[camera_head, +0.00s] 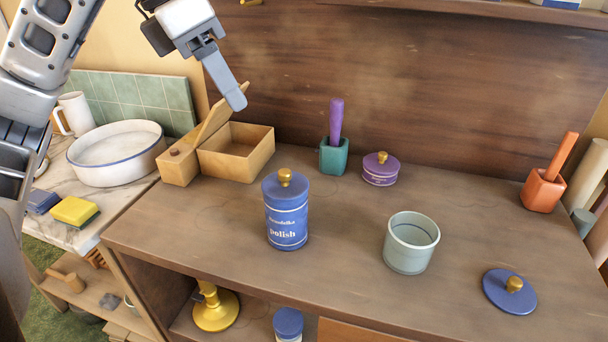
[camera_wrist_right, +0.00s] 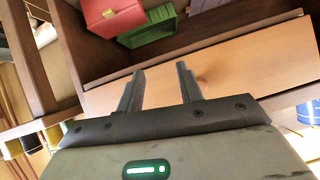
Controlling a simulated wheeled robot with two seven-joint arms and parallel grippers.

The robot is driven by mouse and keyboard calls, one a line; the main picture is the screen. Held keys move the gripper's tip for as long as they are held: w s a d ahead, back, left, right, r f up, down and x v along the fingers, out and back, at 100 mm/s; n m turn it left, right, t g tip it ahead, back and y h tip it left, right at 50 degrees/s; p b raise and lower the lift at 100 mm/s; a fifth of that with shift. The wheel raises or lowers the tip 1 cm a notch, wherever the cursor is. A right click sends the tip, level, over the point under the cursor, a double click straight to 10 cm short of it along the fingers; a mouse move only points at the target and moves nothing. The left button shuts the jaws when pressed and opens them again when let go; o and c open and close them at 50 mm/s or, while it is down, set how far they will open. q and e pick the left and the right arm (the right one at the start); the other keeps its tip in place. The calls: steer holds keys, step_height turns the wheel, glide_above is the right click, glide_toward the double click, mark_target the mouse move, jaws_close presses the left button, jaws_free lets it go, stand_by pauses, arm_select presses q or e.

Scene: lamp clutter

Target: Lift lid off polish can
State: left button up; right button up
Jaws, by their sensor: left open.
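The blue polish can (camera_head: 287,219) stands upright on the brown worktop, with its blue lid (camera_head: 285,186) and gold knob on top. My left gripper (camera_head: 237,98) hangs above and behind it to the left, near the wooden box, apart from the can. It is open, with nothing seen in it; its fingers overlap in the head view. My right gripper (camera_wrist_right: 158,78) shows in the right wrist view with its two fingers apart and nothing between them. It faces a light wooden drawer front (camera_wrist_right: 225,70). The polish can is not visible in that view.
A loose blue lid (camera_head: 509,291) with a gold knob lies at the right, near an open grey-green pot (camera_head: 411,243). A purple lidded tin (camera_head: 380,169), teal holder (camera_head: 334,157) and wooden box (camera_head: 236,152) stand behind the can. An orange holder (camera_head: 541,191) stands far right.

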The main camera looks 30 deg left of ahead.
arm_select(q)
steer(key=b, duration=0.2)
glide_above(283, 171)
steer(key=s+a, duration=0.2)
steer(key=s, duration=0.1)
steer(key=f, duration=0.8)
steer(key=shift+w+a+f, duration=0.1)
steer(key=shift+w+f, duration=0.15)
steer(key=shift+f, duration=0.15)
steer(key=shift+d+x, duration=0.15)
steer(key=shift+x, duration=1.4)
steer(key=shift+d+x, duration=0.15)
steer(key=shift+x, duration=1.4)
steer(key=shift+w+r, duration=0.1)
jaws_close()
